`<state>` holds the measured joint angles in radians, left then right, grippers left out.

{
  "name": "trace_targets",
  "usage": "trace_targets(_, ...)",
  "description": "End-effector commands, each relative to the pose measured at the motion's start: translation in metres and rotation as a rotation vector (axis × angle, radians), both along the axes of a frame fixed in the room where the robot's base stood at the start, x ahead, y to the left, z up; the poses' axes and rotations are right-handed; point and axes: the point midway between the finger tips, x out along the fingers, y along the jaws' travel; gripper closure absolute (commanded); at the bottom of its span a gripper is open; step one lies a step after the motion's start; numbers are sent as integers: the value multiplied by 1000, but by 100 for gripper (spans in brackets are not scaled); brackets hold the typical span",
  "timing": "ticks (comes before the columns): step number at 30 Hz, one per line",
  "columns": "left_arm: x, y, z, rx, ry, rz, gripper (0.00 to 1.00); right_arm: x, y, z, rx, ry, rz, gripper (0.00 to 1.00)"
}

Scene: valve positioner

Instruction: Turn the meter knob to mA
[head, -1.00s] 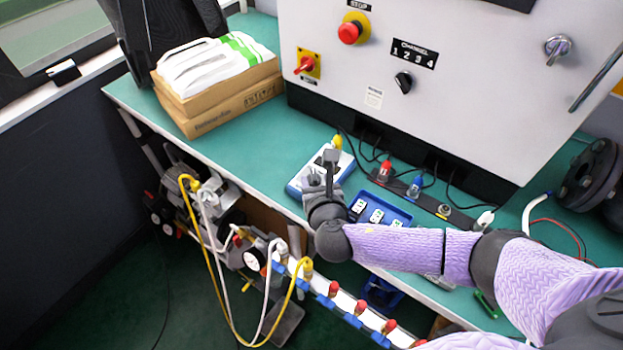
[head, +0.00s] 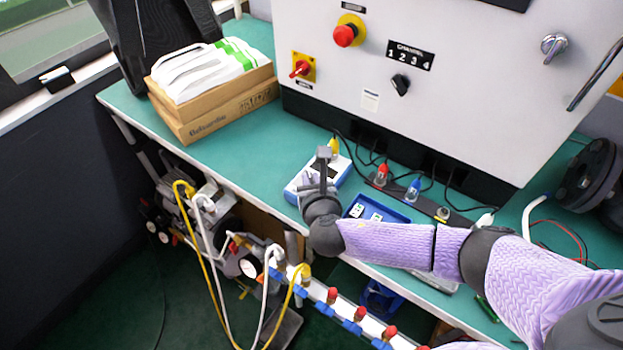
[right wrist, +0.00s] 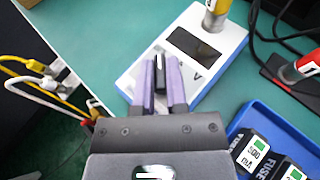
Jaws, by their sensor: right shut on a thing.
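The meter (head: 340,173) is a white box with blue sides lying on the green bench. In the right wrist view the meter (right wrist: 222,62) shows a dark display and a printed "V" to the right of my fingers. My right gripper (head: 323,158) reaches over the meter's near left part. In the right wrist view my right gripper (right wrist: 161,75) has its purple fingers shut on the meter knob (right wrist: 159,62), a small dark piece with a white mark. The fingers hide most of the knob, and I cannot read an mA mark on the meter. My left gripper is out of view.
A blue tray (head: 393,213) with fuses (right wrist: 254,151) lies right of the meter. A yellow plug (head: 334,146) stands at the meter's far edge. Red (head: 381,174) and blue (head: 413,188) plugs with black cables are beyond the tray. A large white panel (head: 440,100) stands behind.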

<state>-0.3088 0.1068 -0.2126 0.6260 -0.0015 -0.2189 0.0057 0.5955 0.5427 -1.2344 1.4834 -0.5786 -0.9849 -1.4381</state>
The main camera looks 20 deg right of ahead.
Motion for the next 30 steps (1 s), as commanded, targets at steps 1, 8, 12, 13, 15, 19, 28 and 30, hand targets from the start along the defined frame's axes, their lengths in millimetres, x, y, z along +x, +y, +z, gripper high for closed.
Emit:
trace_targets(1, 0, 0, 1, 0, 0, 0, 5, 0, 0, 0, 0, 1, -5, 100)
trace_targets(8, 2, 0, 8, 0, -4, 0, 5, 0, 2, 1, 1, 2, -93, 100)
trace_targets(12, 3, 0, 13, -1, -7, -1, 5, 0, 4, 1, 2, 4, -197, 100)
trace_targets(13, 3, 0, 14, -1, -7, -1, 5, 0, 4, 1, 1, 4, -223, 100)
trace_targets(15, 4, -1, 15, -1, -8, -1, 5, 0, 5, 0, 3, 5, -284, 100)
trace_targets(19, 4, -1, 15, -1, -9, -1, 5, 0, 6, -1, 2, 5, -396, 100)
trace_targets(28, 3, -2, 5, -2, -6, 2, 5, 2, 7, -3, 1, 4, -616, 100)
trace_targets(30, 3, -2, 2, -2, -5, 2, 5, 2, 7, -3, 1, 4, -655, 100)
